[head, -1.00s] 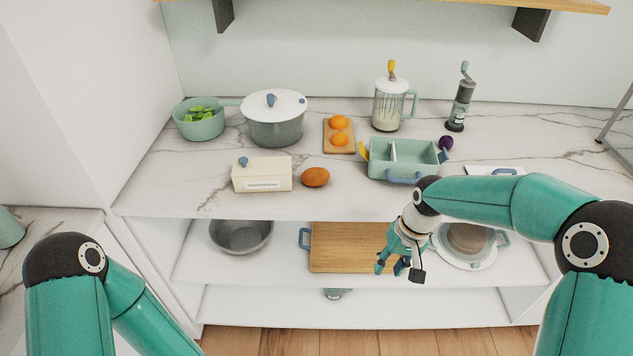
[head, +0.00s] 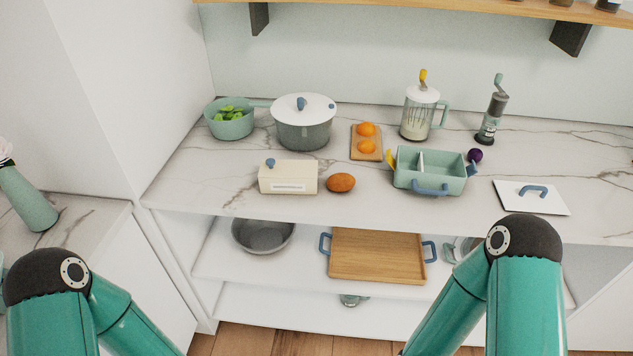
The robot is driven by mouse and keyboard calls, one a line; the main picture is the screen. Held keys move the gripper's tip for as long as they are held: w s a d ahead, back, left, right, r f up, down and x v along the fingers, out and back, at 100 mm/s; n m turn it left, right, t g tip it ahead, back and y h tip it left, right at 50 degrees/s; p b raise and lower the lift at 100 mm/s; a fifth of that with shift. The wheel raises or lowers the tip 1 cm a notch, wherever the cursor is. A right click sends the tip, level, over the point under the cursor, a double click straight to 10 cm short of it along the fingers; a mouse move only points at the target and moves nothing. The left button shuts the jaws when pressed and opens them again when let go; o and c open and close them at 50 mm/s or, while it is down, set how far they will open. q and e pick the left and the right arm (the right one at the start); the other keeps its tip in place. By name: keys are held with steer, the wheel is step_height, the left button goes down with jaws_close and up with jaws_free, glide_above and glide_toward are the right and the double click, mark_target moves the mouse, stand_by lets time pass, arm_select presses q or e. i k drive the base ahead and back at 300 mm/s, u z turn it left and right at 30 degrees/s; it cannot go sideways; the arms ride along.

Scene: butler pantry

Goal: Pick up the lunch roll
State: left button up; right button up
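The lunch roll (head: 341,183) is a brown oval roll. It lies on the marble counter (head: 240,206) near its front edge, just right of a cream box with a blue knob (head: 288,177). Nothing covers it. My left arm shows at the lower left and my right arm at the lower right, but both grippers are out of view.
Behind the roll stand a lidded grey pot (head: 303,130) and a board with oranges (head: 366,150). A green divided lunch box (head: 430,172) is to its right, with a white lid (head: 532,197) farther right. A wooden tray (head: 377,257) lies on the shelf below.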

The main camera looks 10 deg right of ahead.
mark_target(339, 182)
steer(key=z, duration=0.05)
steer(key=i, duration=0.2)
steer(key=u, duration=2.5)
steer(key=k, duration=2.35)
steer(key=z, duration=0.85)
steer(key=i, duration=1)
steer(key=u, duration=0.1)
